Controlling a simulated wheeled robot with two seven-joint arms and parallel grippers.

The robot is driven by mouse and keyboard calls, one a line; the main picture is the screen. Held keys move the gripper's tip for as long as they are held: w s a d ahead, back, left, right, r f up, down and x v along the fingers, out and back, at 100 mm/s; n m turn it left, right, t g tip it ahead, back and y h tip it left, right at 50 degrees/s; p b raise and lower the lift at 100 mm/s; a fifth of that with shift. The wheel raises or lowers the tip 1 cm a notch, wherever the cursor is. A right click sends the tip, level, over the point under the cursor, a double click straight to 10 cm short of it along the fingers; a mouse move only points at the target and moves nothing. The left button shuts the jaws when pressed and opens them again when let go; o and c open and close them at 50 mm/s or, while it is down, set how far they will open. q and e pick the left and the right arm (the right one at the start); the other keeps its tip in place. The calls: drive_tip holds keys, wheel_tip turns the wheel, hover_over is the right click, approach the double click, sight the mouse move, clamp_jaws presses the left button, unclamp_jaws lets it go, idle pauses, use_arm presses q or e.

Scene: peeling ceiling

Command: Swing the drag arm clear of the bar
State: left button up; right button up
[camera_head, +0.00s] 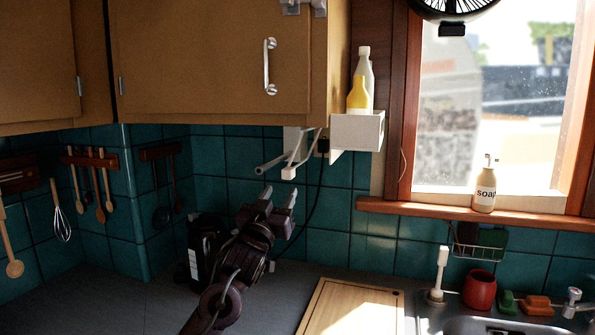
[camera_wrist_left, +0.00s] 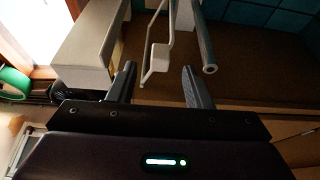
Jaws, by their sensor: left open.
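A grey round bar (camera_head: 272,163) sticks out from a white bracket under the wall cabinet; in the left wrist view the bar (camera_wrist_left: 204,45) shows its round end. A thin white arm with a block at its end, which I take as the drag arm (camera_head: 289,172), hangs just right of the bar. In the left wrist view the drag arm (camera_wrist_left: 159,58) is left of the bar. I cannot tell whether they touch. My left gripper (camera_head: 278,196) is open and empty, just below the drag arm's end; in the wrist view its fingers (camera_wrist_left: 160,86) stand apart beneath the block. My right gripper is out of view.
A white shelf (camera_head: 358,131) with two bottles is fixed right of the bracket. The cabinet (camera_head: 220,60) is above. A dark appliance (camera_head: 205,240) stands behind my left arm. A cutting board (camera_head: 350,308) lies on the counter. A dark cord hangs behind the gripper.

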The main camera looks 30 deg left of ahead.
sight(286, 175)
use_arm(q)
drive_tip(key=shift+w+a+r+p, duration=0.3)
drive_tip(key=shift+w+r, duration=0.25)
drive_tip(key=shift+r, duration=0.15)
drive_tip(key=w+r+p, duration=0.2)
drive_tip(key=shift+w+a+r, duration=0.1)
drive_tip(key=shift+w+a, duration=0.15)
drive_tip(key=shift+w, duration=0.05)
drive_tip(key=shift+w+a+r+p, duration=0.1)
drive_tip(key=shift+w+p, duration=0.15)
drive_tip(key=shift+w, duration=0.3)
drive_tip(key=shift+w+a+r+p, duration=0.1)
drive_tip(key=shift+w+p, duration=0.15)
drive_tip(key=shift+w, duration=0.3)
drive_tip(key=shift+w+a, duration=0.1)
drive_tip(key=shift+w, duration=0.25)
clamp_jaws()
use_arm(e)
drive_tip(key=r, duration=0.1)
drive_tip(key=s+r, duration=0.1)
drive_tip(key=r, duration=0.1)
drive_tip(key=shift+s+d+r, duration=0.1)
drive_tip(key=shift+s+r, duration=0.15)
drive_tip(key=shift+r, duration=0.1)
